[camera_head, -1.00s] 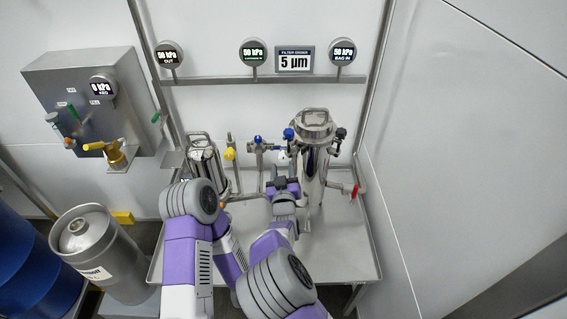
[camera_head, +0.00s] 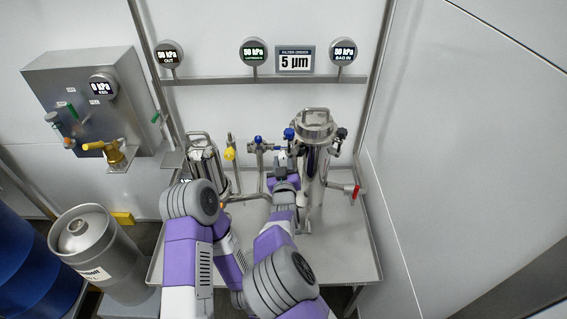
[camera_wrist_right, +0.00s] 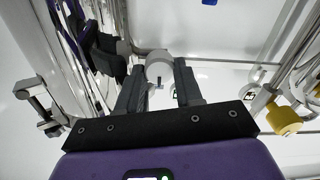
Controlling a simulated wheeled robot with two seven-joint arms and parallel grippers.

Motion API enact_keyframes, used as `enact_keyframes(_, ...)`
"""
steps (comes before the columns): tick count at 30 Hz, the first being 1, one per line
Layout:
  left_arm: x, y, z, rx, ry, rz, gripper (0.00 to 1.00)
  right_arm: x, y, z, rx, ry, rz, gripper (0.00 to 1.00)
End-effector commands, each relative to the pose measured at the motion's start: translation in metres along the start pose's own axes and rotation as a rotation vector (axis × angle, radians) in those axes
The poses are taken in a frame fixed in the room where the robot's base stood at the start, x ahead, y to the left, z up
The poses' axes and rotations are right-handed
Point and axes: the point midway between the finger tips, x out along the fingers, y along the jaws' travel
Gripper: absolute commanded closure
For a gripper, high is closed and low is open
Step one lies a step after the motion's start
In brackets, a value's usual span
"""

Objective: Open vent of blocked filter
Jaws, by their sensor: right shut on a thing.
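The right filter housing (camera_head: 316,165) is a tall steel cylinder with a clamped lid. A blue knob (camera_head: 289,133) sits at its upper left and a dark knob (camera_head: 341,133) at its upper right. The shorter left filter housing (camera_head: 205,165) stands apart. My right gripper (camera_head: 281,161) is just left of the tall housing, below the blue knob. In the right wrist view its fingers (camera_wrist_right: 158,74) are shut on a small pale round part (camera_wrist_right: 159,62); what it belongs to is unclear. My left gripper is not visible; its arm is at lower left.
A yellow-handled valve (camera_head: 230,153) and blue-handled valve (camera_head: 258,142) stand between the housings. A red handle (camera_head: 356,191) is at right. The steel table (camera_head: 345,250) is clear at right front.

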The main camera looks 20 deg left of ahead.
Motion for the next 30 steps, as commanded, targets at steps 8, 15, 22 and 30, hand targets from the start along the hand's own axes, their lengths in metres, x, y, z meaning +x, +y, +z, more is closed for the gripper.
enact_keyframes(8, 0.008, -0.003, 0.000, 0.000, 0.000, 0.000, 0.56, 0.000, 0.000, 0.002, 0.053, -0.001, 0.001, 0.95)
enact_keyframes(15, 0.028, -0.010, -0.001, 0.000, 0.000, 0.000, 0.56, 0.000, 0.001, 0.004, 0.205, -0.001, 0.001, 0.95)
enact_keyframes(22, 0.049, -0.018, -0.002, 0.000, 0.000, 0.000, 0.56, 0.000, 0.001, 0.004, 0.418, 0.000, 0.002, 0.95)
enact_keyframes(30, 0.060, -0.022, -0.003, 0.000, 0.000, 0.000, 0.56, 0.000, 0.002, 0.003, 0.674, -0.002, 0.002, 0.95)
